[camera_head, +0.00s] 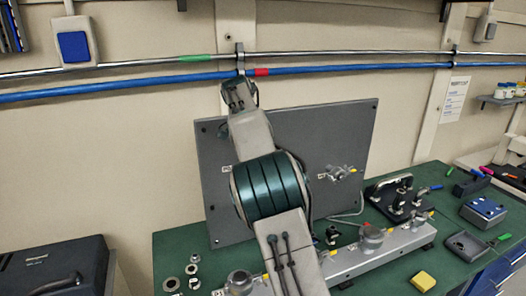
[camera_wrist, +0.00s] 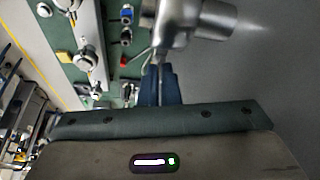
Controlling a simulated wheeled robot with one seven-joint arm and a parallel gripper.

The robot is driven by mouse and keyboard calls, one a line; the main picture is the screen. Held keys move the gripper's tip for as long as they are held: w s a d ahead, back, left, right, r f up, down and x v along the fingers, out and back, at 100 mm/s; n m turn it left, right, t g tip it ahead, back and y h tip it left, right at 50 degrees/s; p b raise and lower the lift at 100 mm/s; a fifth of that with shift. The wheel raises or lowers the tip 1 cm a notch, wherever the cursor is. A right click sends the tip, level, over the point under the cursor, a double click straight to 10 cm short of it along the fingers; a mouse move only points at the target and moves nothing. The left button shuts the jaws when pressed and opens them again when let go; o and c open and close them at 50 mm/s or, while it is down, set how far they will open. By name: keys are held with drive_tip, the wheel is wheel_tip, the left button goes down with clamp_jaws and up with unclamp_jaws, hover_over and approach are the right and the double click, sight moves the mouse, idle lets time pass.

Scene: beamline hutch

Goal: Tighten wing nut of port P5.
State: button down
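An upright grey panel (camera_head: 345,125) stands on the green table. I cannot tell which port is P5. In the wrist view a large metal fitting (camera_wrist: 190,18) stands out from the grey panel (camera_wrist: 265,65). My gripper (camera_wrist: 160,72) has its dark blue fingers close together just below that fitting, with a thin metal piece at their tips. Whether they grip it is unclear. In the head view my arm hides the fingers.
A metal manifold (camera_head: 395,243) with red and yellow parts lies along the table (camera_head: 180,248) before the panel. A black fixture (camera_head: 400,197), a blue box (camera_head: 484,210) and a yellow block (camera_head: 423,281) stand at right. A dark case (camera_head: 55,268) is at left.

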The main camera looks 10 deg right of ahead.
drive_tip(key=shift+w+r+m+g, duration=0.15)
drive_tip(key=shift+m+g, duration=0.15)
drive_tip(key=shift+m, duration=0.8)
drive_tip(key=c, duration=1.9)
unclamp_jaws()
drive_tip(key=shift+w+v, duration=0.15)
drive_tip(key=shift+v, duration=0.95)
drive_tip(key=shift+w+v, duration=0.1)
drive_tip(key=shift+v, duration=1)
drive_tip(key=s+a, duration=0.1)
drive_tip(key=a, duration=0.3)
drive_tip(key=s+a, duration=0.1)
drive_tip(key=a, duration=0.2)
drive_tip(key=s+a, duration=0.1)
drive_tip(key=a, duration=0.3)
drive_tip(key=shift+s+a+r, duration=0.25)
drive_tip(key=shift+s+a, duration=0.1)
drive_tip(key=shift+s, duration=0.05)
